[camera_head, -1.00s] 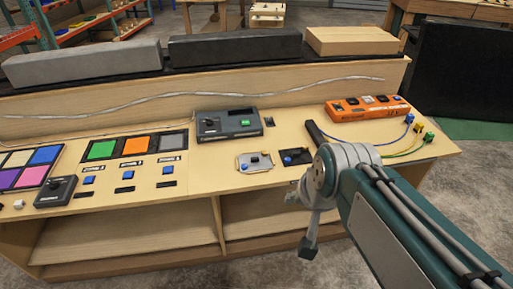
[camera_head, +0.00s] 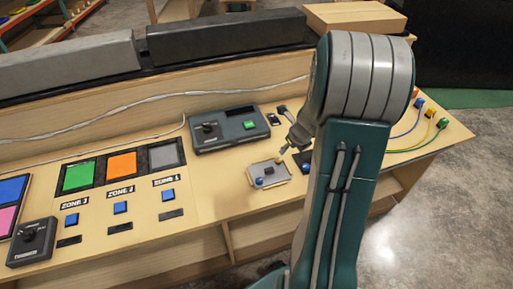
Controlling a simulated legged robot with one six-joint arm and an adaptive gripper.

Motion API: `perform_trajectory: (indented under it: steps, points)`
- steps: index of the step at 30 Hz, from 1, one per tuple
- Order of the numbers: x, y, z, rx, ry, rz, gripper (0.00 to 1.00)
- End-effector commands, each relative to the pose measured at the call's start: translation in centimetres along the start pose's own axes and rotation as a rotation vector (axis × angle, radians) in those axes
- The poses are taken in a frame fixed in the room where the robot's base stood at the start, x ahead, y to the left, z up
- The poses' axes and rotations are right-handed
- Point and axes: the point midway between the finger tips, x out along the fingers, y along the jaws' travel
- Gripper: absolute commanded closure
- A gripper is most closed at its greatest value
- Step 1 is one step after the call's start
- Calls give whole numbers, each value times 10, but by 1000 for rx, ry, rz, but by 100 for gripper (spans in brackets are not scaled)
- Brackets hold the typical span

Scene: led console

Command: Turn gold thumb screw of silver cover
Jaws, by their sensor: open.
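The silver cover (camera_head: 270,176) is a small plate lying on the wooden console top, below the dark grey box. A tiny gold-toned spot, probably the gold thumb screw (camera_head: 279,160), shows at its upper right edge. A dark knob sits in its middle and a blue one at its lower left. My gripper (camera_head: 284,149) is small in view, open, just above and right of the cover's upper right corner. Part of it is hidden behind my own arm. I cannot tell whether it touches the screw.
The dark grey box (camera_head: 230,128) with a knob and green button stands close behind the cover. Green, orange and grey panels (camera_head: 121,164) with blue buttons lie to the left. A blue button sits right of the cover, beside my arm. Coloured cables (camera_head: 415,135) lie at right.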

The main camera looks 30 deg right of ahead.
Motion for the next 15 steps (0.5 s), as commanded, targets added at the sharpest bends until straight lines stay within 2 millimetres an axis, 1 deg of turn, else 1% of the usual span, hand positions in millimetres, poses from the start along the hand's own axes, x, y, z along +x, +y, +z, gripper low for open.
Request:
perform_trajectory:
  steps: [2,5,7,15]
  points:
    - [5,-6,-5,55,3,-3,49]
    - [12,-7,-5,66,4,-2,49]
    - [20,-7,-5,64,4,-1,49]
    - [66,-6,-5,60,6,-1,49]
